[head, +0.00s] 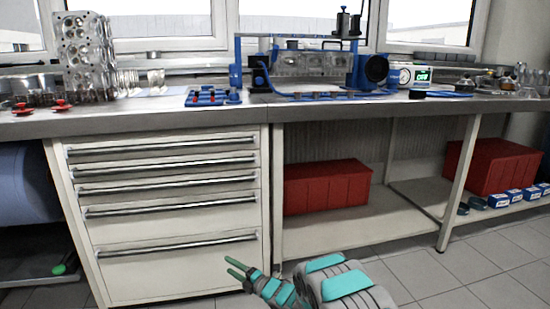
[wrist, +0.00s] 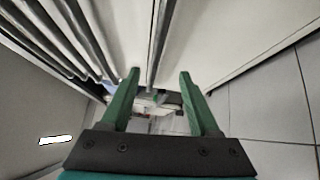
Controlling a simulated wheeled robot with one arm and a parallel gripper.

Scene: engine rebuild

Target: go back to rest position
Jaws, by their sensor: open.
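My gripper (head: 238,268) is low in front of the bottom drawer of the white drawer cabinet (head: 180,278) in the head view. Its green fingers point toward the left. In the wrist view my gripper (wrist: 156,88) shows two green fingers spread apart, with nothing held between them. A drawer handle bar (wrist: 161,45) runs through the view beyond the fingertips. I cannot tell how far the fingers are from the cabinet front.
A metal workbench (head: 300,110) spans above, carrying a cylinder head (head: 84,45), a blue fixture (head: 310,65) and a gauge (head: 400,75). Red bins (head: 326,188) stand on the lower shelf (head: 340,232). The tiled floor (head: 470,275) at the right is clear.

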